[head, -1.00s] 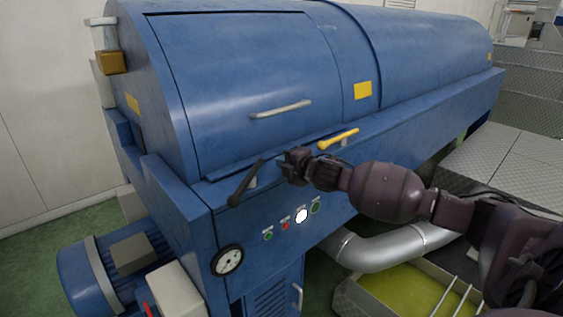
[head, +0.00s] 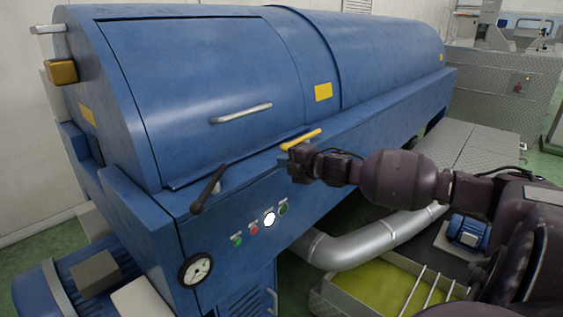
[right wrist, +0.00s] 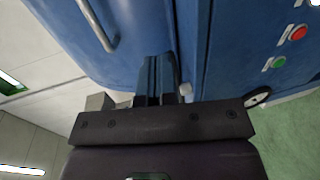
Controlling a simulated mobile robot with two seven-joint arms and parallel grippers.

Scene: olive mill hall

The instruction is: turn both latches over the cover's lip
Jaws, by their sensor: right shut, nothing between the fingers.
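The blue cover (head: 220,80) is down on the machine, its lip (head: 200,177) running along the lower front edge. The black latch (head: 207,190) stands slanted at the lip's left part, its upper end near the lip. The yellow latch (head: 301,139) lies at a shallower slant further right, close along the lip. I cannot tell whether either latch overlaps the lip. My right gripper (head: 297,163) is shut and empty, just below the yellow latch; contact is unclear. Its fingers (right wrist: 156,80) show against blue metal in the right wrist view. My left gripper is out of view.
The cover's grey handle (head: 241,113) sits above the latches. Buttons (head: 254,230) and a round gauge (head: 196,269) are on the front panel below. A silver pipe (head: 365,240) and an open tray (head: 352,296) of yellow-green liquid lie under my right arm.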

